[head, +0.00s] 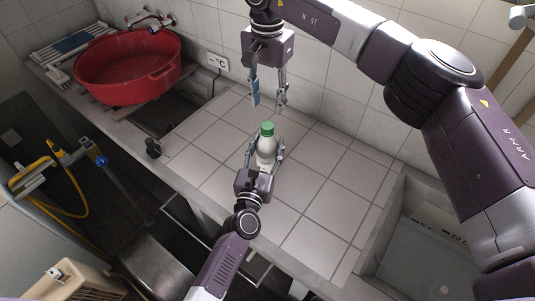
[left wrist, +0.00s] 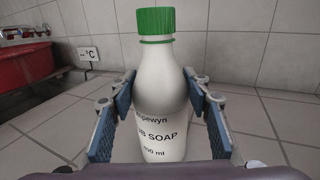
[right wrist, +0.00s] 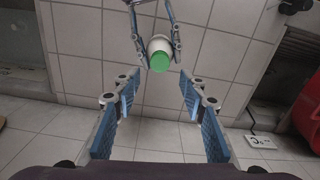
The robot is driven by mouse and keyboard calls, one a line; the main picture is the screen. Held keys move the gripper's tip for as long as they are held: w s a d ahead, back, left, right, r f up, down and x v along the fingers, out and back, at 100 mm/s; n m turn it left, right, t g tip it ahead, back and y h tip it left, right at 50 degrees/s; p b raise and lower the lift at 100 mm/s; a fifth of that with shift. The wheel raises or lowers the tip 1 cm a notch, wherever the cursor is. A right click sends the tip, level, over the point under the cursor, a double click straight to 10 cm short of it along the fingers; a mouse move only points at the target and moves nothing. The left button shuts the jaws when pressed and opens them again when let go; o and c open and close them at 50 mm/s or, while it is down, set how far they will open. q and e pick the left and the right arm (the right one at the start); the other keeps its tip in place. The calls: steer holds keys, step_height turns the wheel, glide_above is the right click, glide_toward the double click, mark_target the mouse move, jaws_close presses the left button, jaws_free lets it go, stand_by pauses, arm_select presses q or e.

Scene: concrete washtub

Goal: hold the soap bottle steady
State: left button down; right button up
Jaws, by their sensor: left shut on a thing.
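The soap bottle (head: 267,146) is white with a green cap and stands upright on the tiled counter. My left gripper (head: 264,153) is shut on its body from the front, one finger on each side. In the left wrist view the bottle (left wrist: 163,95) shows its black "SOAP" lettering between the two blue finger pads. My right gripper (head: 268,103) is open and empty, pointing down above and behind the bottle. In the right wrist view the bottle's green cap (right wrist: 160,62) lies beyond the spread fingertips, with a clear gap between.
A red tub (head: 128,68) stands at the back left below a wall tap (head: 150,20). A temperature sign (head: 217,62) is on the back wall. A small dark object (head: 153,148) stands at the counter's left edge. A concrete sink (head: 420,240) is at the right. The tiles around the bottle are clear.

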mark_target(267, 125)
steer(key=n, duration=0.3)
stand_by(0.4)
steer(key=shift+f, duration=4.05)
